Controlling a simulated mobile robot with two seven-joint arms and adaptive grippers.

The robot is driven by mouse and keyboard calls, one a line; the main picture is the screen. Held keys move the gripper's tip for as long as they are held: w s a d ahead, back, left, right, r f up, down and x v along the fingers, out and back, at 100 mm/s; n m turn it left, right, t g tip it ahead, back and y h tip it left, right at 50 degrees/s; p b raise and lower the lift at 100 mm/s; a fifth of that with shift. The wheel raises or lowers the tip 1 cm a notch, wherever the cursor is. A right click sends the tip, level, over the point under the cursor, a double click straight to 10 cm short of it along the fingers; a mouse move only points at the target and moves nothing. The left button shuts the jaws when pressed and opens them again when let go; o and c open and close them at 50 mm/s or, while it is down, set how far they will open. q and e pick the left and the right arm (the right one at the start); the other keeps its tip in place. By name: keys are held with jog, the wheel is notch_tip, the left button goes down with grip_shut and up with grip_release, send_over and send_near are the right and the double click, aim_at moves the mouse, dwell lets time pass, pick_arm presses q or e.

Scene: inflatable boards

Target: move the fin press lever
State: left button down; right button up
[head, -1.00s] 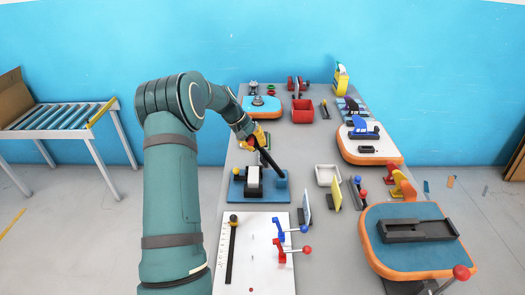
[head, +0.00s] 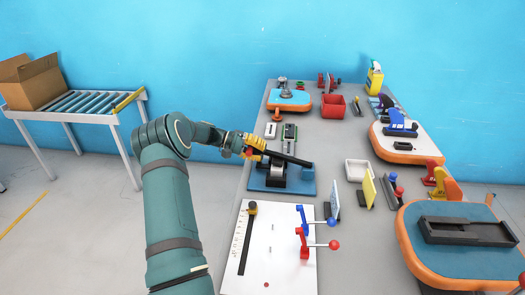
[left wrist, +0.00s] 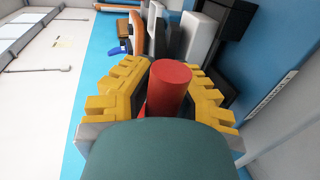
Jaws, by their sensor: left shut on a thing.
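The fin press has a blue base (head: 262,184) on the near-left part of the grey table, with a dark and white body on it. Its black lever (head: 292,157) slopes gently, left end higher, and reaches left past the base. My left gripper (head: 248,148) is at the lever's left end. In the left wrist view, its yellow jaws (left wrist: 165,75) are shut around the red cylindrical handle (left wrist: 171,76). The gripper covers most of the handle in the head view. My right gripper is not in view.
A white board (head: 270,264) with red and blue clamps (head: 304,243) lies in front of the press. Upright panels (head: 368,189) and a white tray (head: 358,172) stand to its right. A red bin (head: 333,106) is farther back.

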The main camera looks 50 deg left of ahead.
pick_arm(q)
jog(key=shift+f, duration=0.3)
jog(key=c, duration=1)
grip_release()
jog(key=shift+w+d, duration=0.1)
jog(key=shift+d, duration=0.05)
jog(key=v, duration=1.2)
jog(key=shift+f, duration=0.15)
